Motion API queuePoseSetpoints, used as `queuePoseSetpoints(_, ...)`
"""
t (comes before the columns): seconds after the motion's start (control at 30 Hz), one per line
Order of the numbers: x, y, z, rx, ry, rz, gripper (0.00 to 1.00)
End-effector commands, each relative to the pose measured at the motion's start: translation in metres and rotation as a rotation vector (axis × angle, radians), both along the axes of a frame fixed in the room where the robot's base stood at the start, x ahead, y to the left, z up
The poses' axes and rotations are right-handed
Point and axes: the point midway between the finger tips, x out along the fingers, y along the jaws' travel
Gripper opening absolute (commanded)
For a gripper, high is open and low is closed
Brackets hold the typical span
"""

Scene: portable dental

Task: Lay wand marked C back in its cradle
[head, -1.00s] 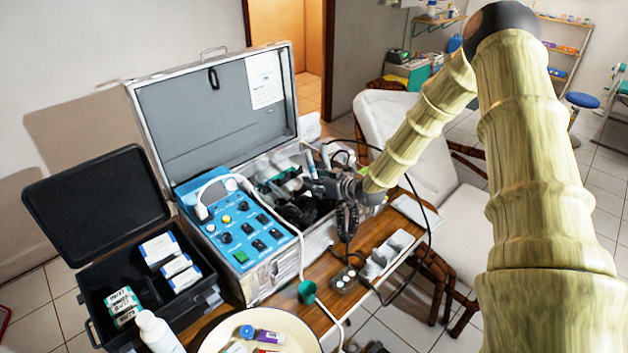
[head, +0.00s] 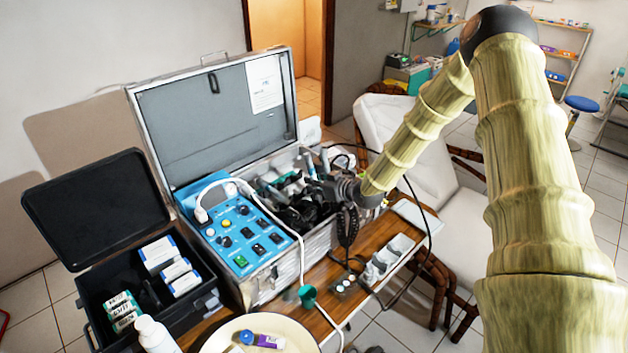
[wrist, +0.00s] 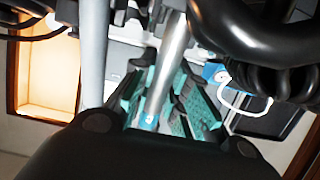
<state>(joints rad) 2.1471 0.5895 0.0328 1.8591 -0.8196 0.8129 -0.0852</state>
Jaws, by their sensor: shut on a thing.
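My gripper (head: 312,187) is over the right part of the open silver case, at the end of my bamboo-like arm. In the wrist view a slim silver wand (wrist: 168,62) runs between the jaws, and they are shut on it. A second pale grey rod (wrist: 95,50) stands to its left. In the head view, slim wands (head: 310,164) rise beside the gripper. No letter C is legible on any. A pale notched block (head: 388,258), which looks like a cradle rest, lies on the wooden table to the right. Dark fingers and cables hide much of the case's right half.
The silver case (head: 320,240) holds a blue control panel (head: 243,235). A black coiled cable (head: 348,226) hangs beside my gripper, and a thin black cable loops right. A green cup-shaped piece (head: 307,296), round plate (head: 218,340) and open black box (head: 88,290) stand in front.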

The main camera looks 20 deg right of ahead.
Motion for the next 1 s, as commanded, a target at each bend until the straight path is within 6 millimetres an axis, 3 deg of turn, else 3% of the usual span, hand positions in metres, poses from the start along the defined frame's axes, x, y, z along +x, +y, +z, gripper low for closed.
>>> queuePoseSetpoints(1.0,0.019,0.006,0.052,0.000,-0.001,0.000,0.00)
